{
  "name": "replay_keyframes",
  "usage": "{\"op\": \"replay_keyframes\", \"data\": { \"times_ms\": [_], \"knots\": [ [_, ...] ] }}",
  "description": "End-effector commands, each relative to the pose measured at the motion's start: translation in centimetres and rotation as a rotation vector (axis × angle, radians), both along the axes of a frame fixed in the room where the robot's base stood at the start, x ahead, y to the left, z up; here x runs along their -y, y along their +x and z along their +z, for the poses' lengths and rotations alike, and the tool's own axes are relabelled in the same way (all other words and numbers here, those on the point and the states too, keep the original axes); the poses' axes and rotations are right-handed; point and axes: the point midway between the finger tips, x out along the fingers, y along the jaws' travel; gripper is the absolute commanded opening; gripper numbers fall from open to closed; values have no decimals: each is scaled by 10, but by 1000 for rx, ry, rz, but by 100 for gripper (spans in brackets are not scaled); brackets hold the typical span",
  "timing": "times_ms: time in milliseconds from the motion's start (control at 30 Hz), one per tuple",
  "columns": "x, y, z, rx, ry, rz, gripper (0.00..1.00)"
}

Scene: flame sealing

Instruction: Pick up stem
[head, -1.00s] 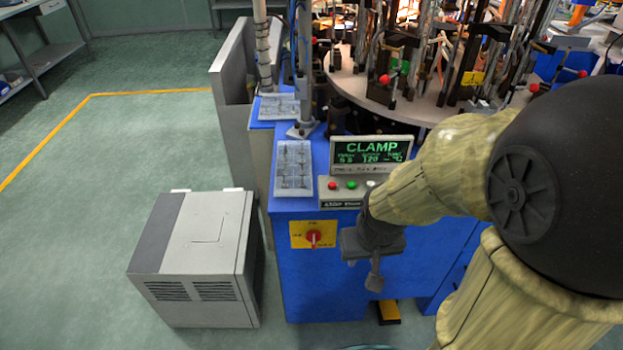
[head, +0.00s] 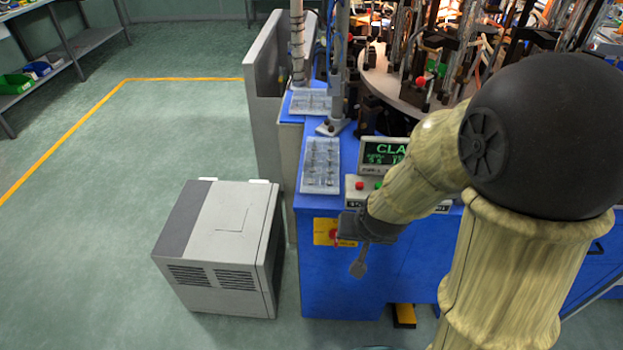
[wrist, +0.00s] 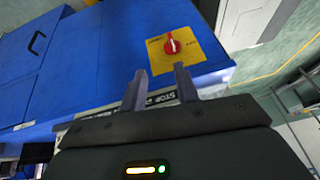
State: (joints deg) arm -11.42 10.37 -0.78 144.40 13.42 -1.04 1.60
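My gripper (wrist: 160,72) shows in the wrist view with two grey fingers apart and nothing between them. In the head view my gripper (head: 358,267) hangs in front of the blue machine (head: 335,280), beside its yellow switch plate (head: 322,232). Two grey trays lie on the machine top: a near tray (head: 320,170) and a far tray (head: 311,102). Both seem to hold small slender pieces, too small to tell apart; I cannot single out a stem. Neither tray shows in the wrist view, where the yellow plate (wrist: 184,50) with its red switch lies beyond the fingers.
A grey cabinet (head: 221,240) stands on the floor left of the machine. A display (head: 383,152), partly covered by my arm, stands right of the near tray. A post (head: 336,85) rises behind that tray. A round turntable with fixtures (head: 400,85) is behind.

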Motion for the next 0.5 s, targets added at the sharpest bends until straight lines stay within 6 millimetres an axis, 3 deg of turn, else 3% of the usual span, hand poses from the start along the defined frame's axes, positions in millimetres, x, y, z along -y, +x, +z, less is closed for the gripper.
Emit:
{"op": "replay_keyframes", "data": {
  "times_ms": [33,200,333,500],
  "knots": [
    [-18,12,-5,39,12,-11,31],
    [-61,48,-20,211,29,-92,31],
    [-88,64,-29,352,8,-152,31],
    [-114,69,-35,560,-59,-211,31]
  ]
}}
